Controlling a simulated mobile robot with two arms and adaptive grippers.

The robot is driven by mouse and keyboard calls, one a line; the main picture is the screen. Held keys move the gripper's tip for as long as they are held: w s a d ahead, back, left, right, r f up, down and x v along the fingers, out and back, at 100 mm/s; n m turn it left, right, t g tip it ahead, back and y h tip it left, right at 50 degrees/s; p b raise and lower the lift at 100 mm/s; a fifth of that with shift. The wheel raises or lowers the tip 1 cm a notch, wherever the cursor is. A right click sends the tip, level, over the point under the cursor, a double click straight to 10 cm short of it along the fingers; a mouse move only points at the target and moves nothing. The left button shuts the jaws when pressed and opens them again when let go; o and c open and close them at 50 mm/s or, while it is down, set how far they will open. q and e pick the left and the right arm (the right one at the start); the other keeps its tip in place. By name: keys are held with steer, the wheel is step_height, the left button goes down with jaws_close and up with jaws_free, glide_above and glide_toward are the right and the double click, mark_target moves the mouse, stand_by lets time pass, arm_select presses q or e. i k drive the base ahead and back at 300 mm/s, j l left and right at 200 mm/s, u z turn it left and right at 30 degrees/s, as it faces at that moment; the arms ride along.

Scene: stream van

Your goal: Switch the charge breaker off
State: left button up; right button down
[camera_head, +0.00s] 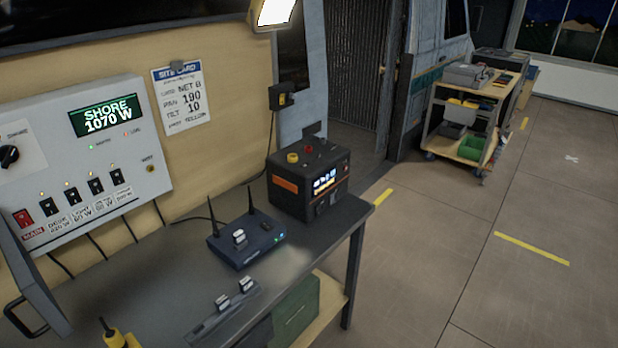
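The white breaker panel (90,150) is on the wall at the left. Its display (106,115) reads "SHORE 1070 W". A row along its lower part has a red main switch (23,218) and several black breakers. The rightmost black breaker (117,177) and the one beside it (95,186) have labels too small to read surely, so I cannot tell which is the charge breaker. Small amber lights show above the switches. A black rotary knob (8,156) is at the panel's left edge. Neither of my grippers is in view.
The grey desk (190,290) below the panel carries a router (245,240), a black power box (308,180) and a strip with plugs (222,303). A yellow-handled object (112,335) is at the front. A cart (465,125) stands far right. The floor at right is clear.

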mark_target(117, 176)
steer(key=u, duration=1.25)
